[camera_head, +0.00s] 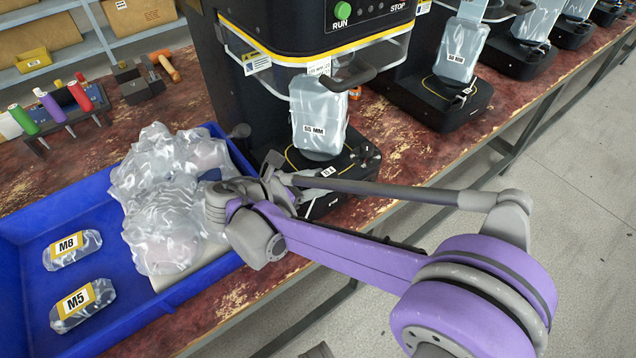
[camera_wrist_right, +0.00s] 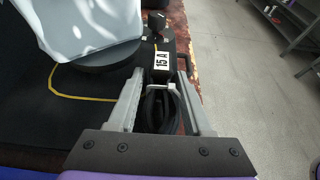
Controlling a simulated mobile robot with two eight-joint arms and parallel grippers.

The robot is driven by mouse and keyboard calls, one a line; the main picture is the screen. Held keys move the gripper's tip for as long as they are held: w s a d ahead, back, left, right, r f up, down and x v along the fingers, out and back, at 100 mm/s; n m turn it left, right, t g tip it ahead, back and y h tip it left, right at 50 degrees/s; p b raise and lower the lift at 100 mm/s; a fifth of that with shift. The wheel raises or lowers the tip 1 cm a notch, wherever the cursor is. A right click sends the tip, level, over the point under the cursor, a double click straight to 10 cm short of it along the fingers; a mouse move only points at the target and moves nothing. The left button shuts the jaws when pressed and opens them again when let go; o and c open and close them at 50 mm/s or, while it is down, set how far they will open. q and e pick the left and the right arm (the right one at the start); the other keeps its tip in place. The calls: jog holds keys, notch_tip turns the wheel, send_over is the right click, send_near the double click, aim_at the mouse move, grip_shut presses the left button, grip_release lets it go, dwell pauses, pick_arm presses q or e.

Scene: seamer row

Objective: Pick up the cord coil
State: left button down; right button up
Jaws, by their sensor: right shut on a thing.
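The cord coil (camera_wrist_right: 158,112) is a bundle of black cord with a pale band, seen between the fingers of my right gripper (camera_wrist_right: 159,84) in the right wrist view. The right gripper is shut on it. A white "15 A" label (camera_wrist_right: 161,63) shows just beyond the fingertips. In the head view my right gripper (camera_head: 279,182) is at the front of the nearest black machine, by the table edge. I cannot make out the coil clearly there, as my arm partly covers that spot. My left gripper is not in view.
The black machine (camera_head: 300,30) holds a "55 MM" pouch (camera_head: 318,120) over its base. A blue tray (camera_head: 20,240) with clear bags and M8 and M5 packets is at left. More machines line the table, and the grey floor (camera_head: 580,190) is clear at right.

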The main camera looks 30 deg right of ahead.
grip_shut()
